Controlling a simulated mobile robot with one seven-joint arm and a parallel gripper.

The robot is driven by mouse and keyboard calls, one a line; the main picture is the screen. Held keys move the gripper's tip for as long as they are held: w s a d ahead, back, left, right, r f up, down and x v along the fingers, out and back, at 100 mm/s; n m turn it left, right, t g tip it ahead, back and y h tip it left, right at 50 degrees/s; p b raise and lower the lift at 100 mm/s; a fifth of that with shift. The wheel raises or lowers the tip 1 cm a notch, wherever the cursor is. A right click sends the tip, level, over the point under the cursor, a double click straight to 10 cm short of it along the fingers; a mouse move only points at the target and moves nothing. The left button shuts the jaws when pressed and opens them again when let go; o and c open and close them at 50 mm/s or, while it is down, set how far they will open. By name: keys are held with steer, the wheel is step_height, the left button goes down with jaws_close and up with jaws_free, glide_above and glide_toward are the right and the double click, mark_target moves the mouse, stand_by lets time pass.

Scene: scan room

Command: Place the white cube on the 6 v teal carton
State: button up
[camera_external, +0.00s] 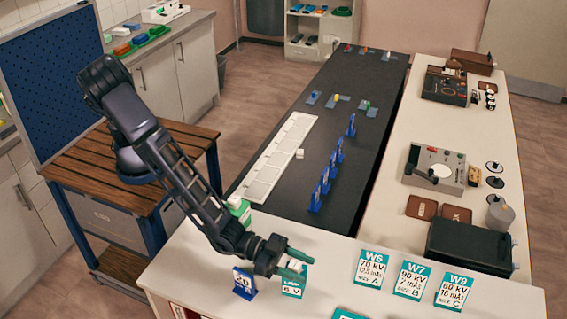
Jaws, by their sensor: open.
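The teal and white carton marked 6 V (292,289) stands on the near white table, close to its front edge. My gripper (298,264) is open, with its green fingers right over the top of this carton. A small white cube (299,154) sits on the dark table, beside the right edge of a long white segmented strip.
A blue sign marked 20 (244,283) stands just left of the carton. Teal-and-white cards W6 (370,269), W7 (411,281) and W9 (454,289) stand to the right. A green-and-white bottle (239,209) is beside my arm. Several blue uprights (325,181) line the dark table.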

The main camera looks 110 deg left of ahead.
steer(key=s+r, duration=0.1)
steer(key=s, duration=1)
steer(key=shift+s+r, duration=0.25)
steer(key=shift+r, duration=0.1)
steer(key=shift+r, duration=0.1)
